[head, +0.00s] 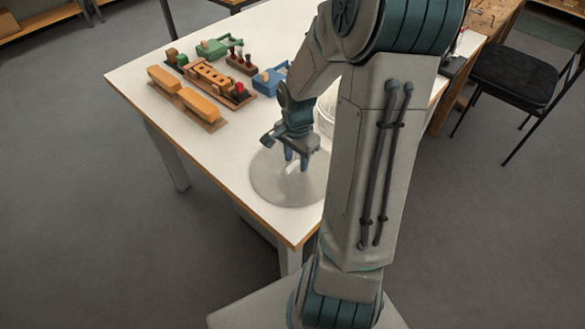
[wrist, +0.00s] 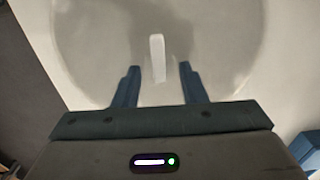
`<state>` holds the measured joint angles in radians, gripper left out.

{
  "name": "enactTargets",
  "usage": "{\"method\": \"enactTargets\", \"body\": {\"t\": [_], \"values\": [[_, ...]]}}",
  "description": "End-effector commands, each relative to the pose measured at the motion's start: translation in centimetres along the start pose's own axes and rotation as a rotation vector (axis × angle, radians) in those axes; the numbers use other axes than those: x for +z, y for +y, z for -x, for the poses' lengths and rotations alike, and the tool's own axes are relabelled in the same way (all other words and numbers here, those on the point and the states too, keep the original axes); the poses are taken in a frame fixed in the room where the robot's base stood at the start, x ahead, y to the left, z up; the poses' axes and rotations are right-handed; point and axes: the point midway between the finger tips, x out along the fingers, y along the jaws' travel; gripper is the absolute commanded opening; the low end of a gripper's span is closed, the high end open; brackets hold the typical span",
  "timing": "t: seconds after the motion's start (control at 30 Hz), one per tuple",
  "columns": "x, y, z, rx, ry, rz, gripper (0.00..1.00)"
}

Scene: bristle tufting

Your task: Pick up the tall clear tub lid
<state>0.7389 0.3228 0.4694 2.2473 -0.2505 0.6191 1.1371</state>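The clear lid (head: 268,187) is a wide, round, see-through disc lying flat near the table's front corner. It fills much of the wrist view (wrist: 88,45). A pale upright bar-shaped handle (wrist: 157,55) stands at its middle. My gripper (head: 296,162) is over the lid, pointing down. In the wrist view my gripper (wrist: 159,68) is open, with one finger to each side of the handle's line and a gap on both sides. The handle's top end reaches beyond the fingertips in that view. I cannot tell the exact height of the fingertips over the lid.
A clear tub (head: 326,118) stands behind the lid, partly hidden by my arm. Wooden blocks (head: 184,95), a green tool (head: 218,47) and a blue tool (head: 270,79) lie at the table's back left. The white table (head: 190,140) is bare left of the lid.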

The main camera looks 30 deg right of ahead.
Motion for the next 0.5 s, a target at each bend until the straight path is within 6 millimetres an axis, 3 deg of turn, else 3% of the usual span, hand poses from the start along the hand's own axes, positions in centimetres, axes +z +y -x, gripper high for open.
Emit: {"method": "enactTargets", "body": {"t": [0.1,0.23,0.5], "values": [[-0.01,0.0,0.04,0.0,0.0,0.0,0.35],[-0.01,0.0,0.05,0.0,0.0,0.0,0.0],[-0.01,0.0,0.07,0.0,0.0,0.0,0.0]]}}
